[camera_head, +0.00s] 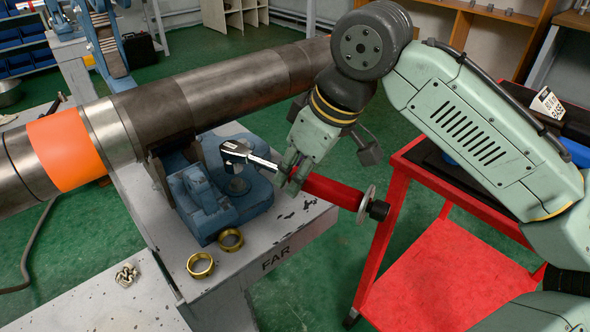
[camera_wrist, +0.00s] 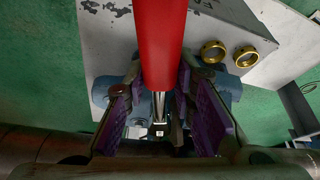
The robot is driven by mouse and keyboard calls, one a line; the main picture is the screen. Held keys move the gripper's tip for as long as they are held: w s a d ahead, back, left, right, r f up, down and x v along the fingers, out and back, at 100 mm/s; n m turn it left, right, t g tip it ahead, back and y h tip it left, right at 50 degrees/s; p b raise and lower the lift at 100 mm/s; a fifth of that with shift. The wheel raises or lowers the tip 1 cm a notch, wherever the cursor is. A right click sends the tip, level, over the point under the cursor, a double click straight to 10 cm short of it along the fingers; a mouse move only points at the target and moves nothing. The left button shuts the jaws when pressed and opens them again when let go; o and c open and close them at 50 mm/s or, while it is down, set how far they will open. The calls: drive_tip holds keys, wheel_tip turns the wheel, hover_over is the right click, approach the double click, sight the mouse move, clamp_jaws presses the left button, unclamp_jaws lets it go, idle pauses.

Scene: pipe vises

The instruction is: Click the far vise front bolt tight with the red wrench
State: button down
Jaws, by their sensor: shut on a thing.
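The red wrench (camera_head: 333,191) is in my gripper (camera_head: 290,170), which is shut on it near the chrome shaft. Its red handle points right and its chrome and black head (camera_head: 236,152) points left, over the blue far vise (camera_head: 215,200). In the wrist view the red handle (camera_wrist: 163,40) runs down between the purple-lined fingers (camera_wrist: 160,110), with the head below. The vise stands on the grey table marked FAR (camera_head: 285,245). The head is at the vise, but I cannot tell whether it sits on the front bolt; the bolt is hidden.
A large steel pipe (camera_head: 240,90) with an orange band (camera_head: 67,148) lies across the vise. Two brass rings (camera_head: 200,265) rest on the table's near edge. A red cart (camera_head: 440,270) stands at the right, close below my arm. Green floor shows between the stands.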

drive_tip(key=shift+r+p, duration=0.2)
drive_tip(key=shift+p, duration=0.4)
drive_tip(key=shift+f+b, duration=0.55)
drive_tip(key=shift+f, duration=0.65)
drive_tip(key=shift+f+b, duration=0.35)
drive_tip(key=shift+f, duration=1.3)
idle(1.5)
drive_tip(key=shift+s+a+m+p, duration=0.5)
drive_tip(key=shift+s+m, duration=0.1)
drive_tip(key=shift+m, duration=0.1)
idle(0.6)
drive_tip(key=shift+w+d+n+p, duration=0.35)
drive_tip(key=shift+w+d+n, duration=0.35)
drive_tip(key=shift+w+n, duration=0.2)
drive_tip(key=shift+r, duration=0.1)
